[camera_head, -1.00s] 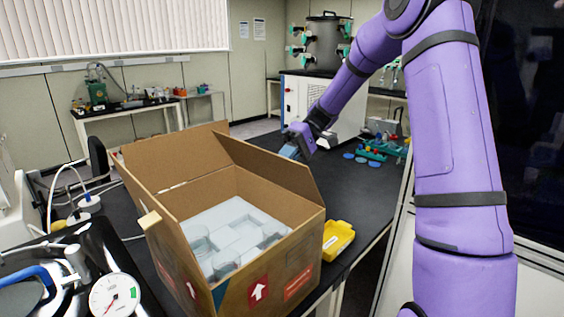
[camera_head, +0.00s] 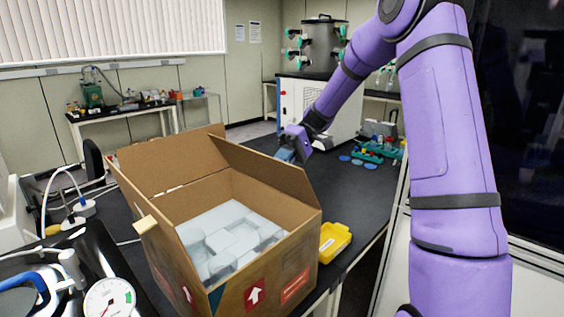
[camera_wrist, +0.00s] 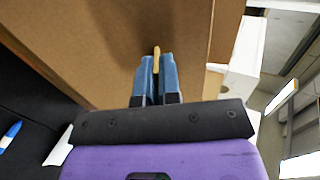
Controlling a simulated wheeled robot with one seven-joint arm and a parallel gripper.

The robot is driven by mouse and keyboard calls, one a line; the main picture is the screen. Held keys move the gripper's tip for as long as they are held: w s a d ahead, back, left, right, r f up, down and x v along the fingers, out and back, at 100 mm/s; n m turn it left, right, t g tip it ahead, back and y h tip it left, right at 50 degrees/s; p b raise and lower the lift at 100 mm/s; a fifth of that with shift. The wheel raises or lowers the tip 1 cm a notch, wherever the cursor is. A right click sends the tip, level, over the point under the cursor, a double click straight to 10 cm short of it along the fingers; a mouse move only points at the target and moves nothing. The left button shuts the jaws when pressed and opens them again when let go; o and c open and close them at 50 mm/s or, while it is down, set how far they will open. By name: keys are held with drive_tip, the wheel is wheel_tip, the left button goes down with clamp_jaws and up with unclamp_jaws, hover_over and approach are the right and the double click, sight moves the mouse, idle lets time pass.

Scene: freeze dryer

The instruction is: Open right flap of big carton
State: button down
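The big carton (camera_head: 265,268) stands open on the black bench. Its right flap (camera_head: 262,166) stands up, leaning along the right side of the opening. The exact contact is partly hidden.
Pale packed contents (camera_head: 232,238) lie inside the carton. A yellow tray (camera_head: 334,240) sits right of it near the bench edge. A pressure gauge (camera_head: 108,300) and tubing are at front left.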

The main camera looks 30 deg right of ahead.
drive_tip(key=c, duration=1.3)
unclamp_jaws()
drive_tip(key=v, duration=1)
drive_tip(key=shift+w+d+r, duration=0.15)
drive_tip(key=shift+d+r, duration=0.05)
drive_tip(key=shift+d, duration=0.1)
